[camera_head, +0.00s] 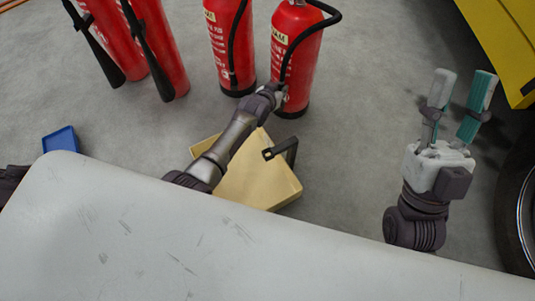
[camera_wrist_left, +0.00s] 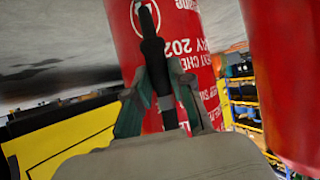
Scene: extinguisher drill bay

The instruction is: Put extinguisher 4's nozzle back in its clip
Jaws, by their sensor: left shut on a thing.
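The extinguisher at the right of the row (camera_head: 297,50) is red and upright, with a black hose (camera_head: 297,35) curving from its head down its left side. No number is readable, but it is the one my left gripper works at. My left gripper (camera_head: 279,93) is low at its front left side. In the left wrist view, the gripper (camera_wrist_left: 162,95) is shut on the black nozzle (camera_wrist_left: 151,45), which points up the picture in front of the red body (camera_wrist_left: 184,35). The clip cannot be made out. My right gripper (camera_head: 458,100) is open and empty, away to the right.
Another hose extinguisher (camera_head: 227,45) stands close left, and two with black horns (camera_head: 160,45) stand further left. A tan box (camera_head: 260,185) with a dark bracket-like piece (camera_head: 281,150) lies below my left arm. A blue tray (camera_head: 61,140) is at left; a yellow body (camera_head: 500,45) and tyre are at right.

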